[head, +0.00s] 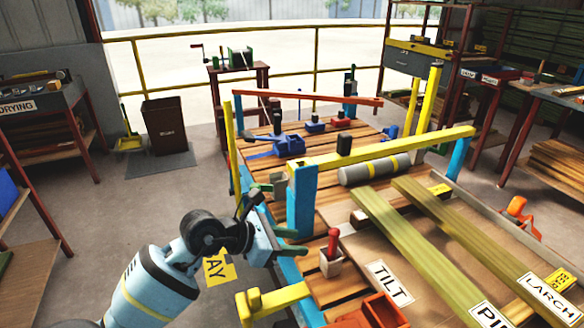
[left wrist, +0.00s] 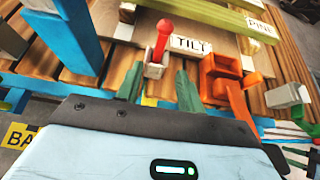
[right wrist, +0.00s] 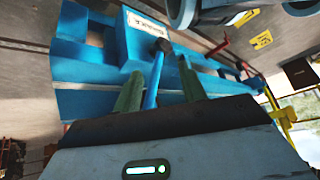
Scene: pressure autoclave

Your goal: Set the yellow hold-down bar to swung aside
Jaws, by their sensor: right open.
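The yellow hold-down bar (head: 405,147) lies across the pallet-like slatted bed in the head view, from a near blue post (head: 301,205) to a far blue post (head: 460,157). A black knob (head: 344,145) stands up on the bar near its left end. My left gripper (head: 276,219) is beside the near post, below the bar's left end. Its green fingers (left wrist: 158,88) are apart and empty, facing a red-knobbed lever (left wrist: 162,40). My right gripper (right wrist: 160,90) is open; a blue rod with a dark knob (right wrist: 153,88) shows between its fingers, contact unclear.
Two planks (head: 430,240) and a grey cylinder (head: 374,169) lie by the bar. A TILT label (head: 389,283) and an orange tray (head: 375,312) are in front. A red bar (head: 310,97) crosses the bed behind. Floor is free at the left.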

